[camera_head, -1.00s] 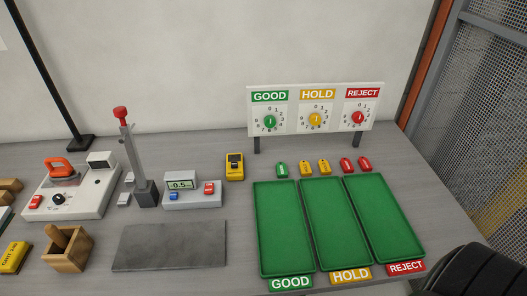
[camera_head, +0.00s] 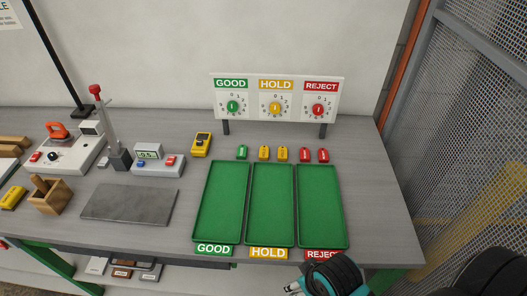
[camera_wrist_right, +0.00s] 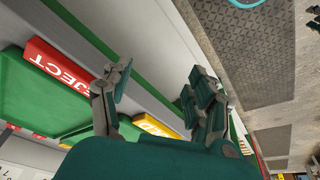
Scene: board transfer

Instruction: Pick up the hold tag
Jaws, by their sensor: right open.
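Two yellow hold tags, a left one (camera_head: 264,153) and a right one (camera_head: 282,154), lie side by side on the table behind the trays in the head view. The green hold tray (camera_head: 271,243) stands in front of them, with a yellow HOLD label (camera_head: 268,253) at its front edge. My right gripper (camera_wrist_right: 158,88) is open and empty in the right wrist view, close to the table's front edge and the red REJECT label (camera_wrist_right: 58,65). My left gripper is not in view.
A green tag (camera_head: 242,152) and two red tags (camera_head: 314,155) flank the yellow ones. The dial board (camera_head: 277,98) stands behind them. A yellow meter (camera_head: 201,144), a grey slab (camera_head: 130,202) and a display box (camera_head: 158,160) are to the left. A mesh fence (camera_head: 470,130) is on the right.

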